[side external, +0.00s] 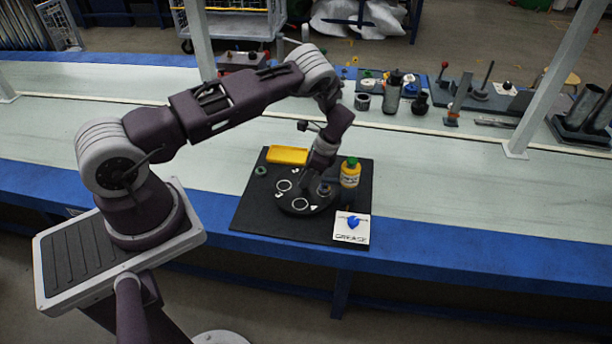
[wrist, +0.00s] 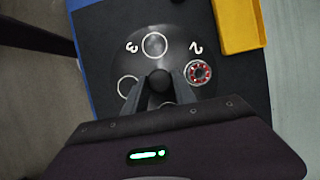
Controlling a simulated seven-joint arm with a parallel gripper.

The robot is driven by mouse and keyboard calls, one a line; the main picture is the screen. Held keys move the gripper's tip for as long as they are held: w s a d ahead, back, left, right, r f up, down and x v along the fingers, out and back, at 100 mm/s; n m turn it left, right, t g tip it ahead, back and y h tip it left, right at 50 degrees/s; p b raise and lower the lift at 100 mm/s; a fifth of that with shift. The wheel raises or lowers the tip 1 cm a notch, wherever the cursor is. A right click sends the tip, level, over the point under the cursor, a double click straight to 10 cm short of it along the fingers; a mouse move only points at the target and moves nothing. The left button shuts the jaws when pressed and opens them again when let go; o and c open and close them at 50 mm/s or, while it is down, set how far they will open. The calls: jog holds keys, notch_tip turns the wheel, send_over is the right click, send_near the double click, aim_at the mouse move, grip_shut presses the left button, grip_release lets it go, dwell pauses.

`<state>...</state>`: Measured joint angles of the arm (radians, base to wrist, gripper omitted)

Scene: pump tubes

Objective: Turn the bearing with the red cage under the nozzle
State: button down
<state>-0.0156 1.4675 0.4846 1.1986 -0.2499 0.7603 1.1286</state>
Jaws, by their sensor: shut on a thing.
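The bearing with the red cage (wrist: 199,73) lies on the black round turntable (wrist: 180,48), in the wrist view to the right of the centre, beside the mark 2. My gripper (wrist: 161,84) is shut on the dark knob (wrist: 160,77) at the turntable's middle. Two white rings on the disc look empty, one of them beside the mark 3. In the side view my gripper (side external: 308,184) reaches down onto the turntable (side external: 312,207), and the bearing's colour is hard to make out there. I cannot clearly make out the nozzle in either view.
A black mat (side external: 255,215) carries a yellow tray (side external: 287,155), a small green-ringed part (side external: 261,171), a yellow bottle with a green cap (side external: 350,173) and a white card marked GREASE (side external: 351,229) with a blue piece. Several tools stand further back. The bench right of the mat is clear.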

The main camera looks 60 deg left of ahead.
jog(key=shift+m, duration=0.6)
jog(key=shift+d+m+t+y, duration=0.1)
jog(key=shift+m+t+y, duration=0.55)
jog(key=shift+m, duration=1.25)
jog(key=shift+s+m+t, duration=0.2)
jog(key=shift+m+t, duration=0.85)
jog(key=shift+m, duration=1.15)
jog(key=shift+s+m+t+h, duration=0.15)
jog(key=shift+m+t, duration=0.35)
jog(key=shift+m, duration=0.8)
jog(key=shift+m+t+h, duration=0.1)
jog(key=shift+m+t, duration=0.4)
jog(key=shift+m, duration=0.8)
jog(key=shift+m+t, duration=0.4)
jog(key=shift+m, duration=0.8)
jog(key=shift+m+h, duration=0.4)
jog(key=shift+m, duration=0.1)
jog(key=c, duration=1)
grip_release()
jog(key=shift+s, duration=0.1)
